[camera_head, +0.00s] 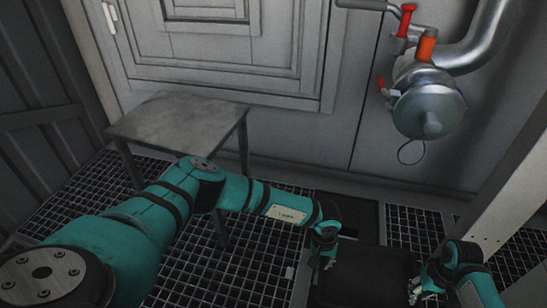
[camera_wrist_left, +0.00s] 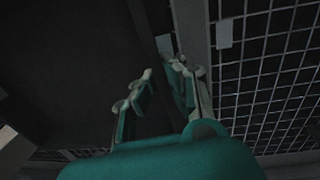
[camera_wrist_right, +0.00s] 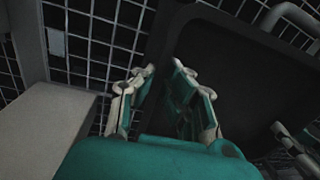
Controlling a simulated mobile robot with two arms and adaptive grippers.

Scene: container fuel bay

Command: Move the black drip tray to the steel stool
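The black drip tray (camera_head: 365,275) is low at the bottom of the head view, between my two grippers. Its dark floor fills the left of the left wrist view (camera_wrist_left: 65,70) and the upper right of the right wrist view (camera_wrist_right: 235,75). My left gripper (camera_head: 325,258) is at its left side, fingers apart (camera_wrist_left: 158,90) with the rim seeming to run between them. My right gripper (camera_head: 420,285) is at its right side, fingers apart (camera_wrist_right: 162,85) around the rim; contact is unclear. The steel stool (camera_head: 180,122) stands at the left, its top bare.
A dark floor opening (camera_head: 350,215) lies behind the tray, amid metal grating (camera_head: 190,255). A silver pipe fitting with a round cap (camera_head: 430,105) and red handles projects from the back wall. A pale post (camera_head: 510,195) rises at the right. My left arm crosses before the stool.

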